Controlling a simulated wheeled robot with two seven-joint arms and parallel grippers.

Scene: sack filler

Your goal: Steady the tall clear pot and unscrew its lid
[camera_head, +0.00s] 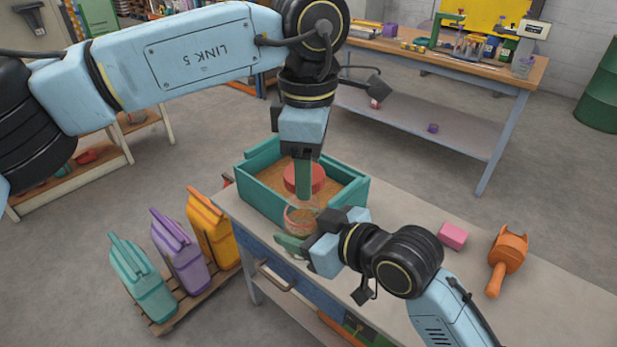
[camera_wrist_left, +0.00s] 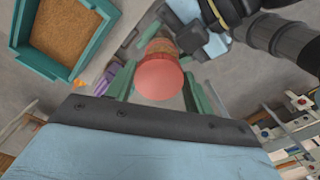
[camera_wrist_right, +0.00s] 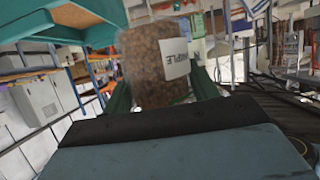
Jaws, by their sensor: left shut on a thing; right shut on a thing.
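The clear pot (camera_head: 301,219), filled with brown grains, stands upright between the fingers of my right gripper (camera_head: 312,230). My left gripper (camera_head: 304,180) points down from above, shut on the red lid (camera_head: 290,178). In the head view the lid appears raised above the pot's open rim, with a gap between. In the left wrist view the lid (camera_wrist_left: 158,78) sits between the green fingers and covers part of the pot (camera_wrist_left: 160,46).
A teal-walled tray (camera_head: 262,205) of brown grain stands right behind the pot. A pink block (camera_head: 452,236) and an orange scoop (camera_head: 507,255) lie on the bench to the right. Teal, purple and orange sacks (camera_head: 180,253) stand on a pallet at left.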

